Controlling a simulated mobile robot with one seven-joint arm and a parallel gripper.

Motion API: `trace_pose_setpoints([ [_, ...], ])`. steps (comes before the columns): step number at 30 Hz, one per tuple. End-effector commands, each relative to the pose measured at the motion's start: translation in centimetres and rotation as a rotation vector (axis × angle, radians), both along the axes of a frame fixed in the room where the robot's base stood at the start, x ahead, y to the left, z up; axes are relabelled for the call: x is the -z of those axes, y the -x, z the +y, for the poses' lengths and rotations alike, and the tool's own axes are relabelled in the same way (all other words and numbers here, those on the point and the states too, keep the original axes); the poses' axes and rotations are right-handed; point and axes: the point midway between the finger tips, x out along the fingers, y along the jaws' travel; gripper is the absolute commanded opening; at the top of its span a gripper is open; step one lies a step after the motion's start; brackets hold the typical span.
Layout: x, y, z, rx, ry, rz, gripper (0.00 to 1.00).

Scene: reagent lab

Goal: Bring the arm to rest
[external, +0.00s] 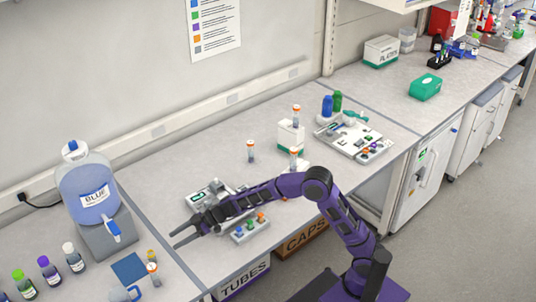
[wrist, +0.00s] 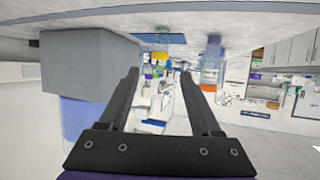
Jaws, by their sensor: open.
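My purple arm reaches left over the bench in the external view. My gripper (external: 184,238) is open and empty, held above the bench between the blue jug and the device with coloured caps. In the wrist view, which looks upside down, the two dark fingers (wrist: 162,85) stand apart with nothing between them. Behind them show a yellow-capped vial (wrist: 160,57) and an orange-capped vial (wrist: 208,88), apart from the fingers.
A blue jug (external: 88,185) on a grey stand (external: 106,232) is at the left, with several bottles (external: 50,270) near it. A coloured-cap rack (external: 250,228) sits under the forearm.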

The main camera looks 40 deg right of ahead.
Motion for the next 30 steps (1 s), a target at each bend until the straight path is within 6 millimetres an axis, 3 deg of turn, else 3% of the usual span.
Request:
trace_pose_setpoints([
  [5, -3.8, -0.5, -0.5, 0.034, 0.014, 0.011, 0.65],
  [8, -8.5, -1.0, -1.4, 0.089, 0.018, 0.035, 0.65],
  [14, -20.2, -1.5, -5.3, 0.255, -0.029, 0.108, 0.65],
  [17, -26.3, -1.4, -8.5, 0.356, -0.087, 0.160, 0.65],
  [22, -35.8, -1.2, -15.6, 0.543, -0.235, 0.276, 0.65],
  [24, -38.6, -1.2, -18.7, 0.613, -0.302, 0.328, 0.65],
  [30, -42.9, -1.6, -25.6, 0.756, -0.447, 0.448, 0.65],
])
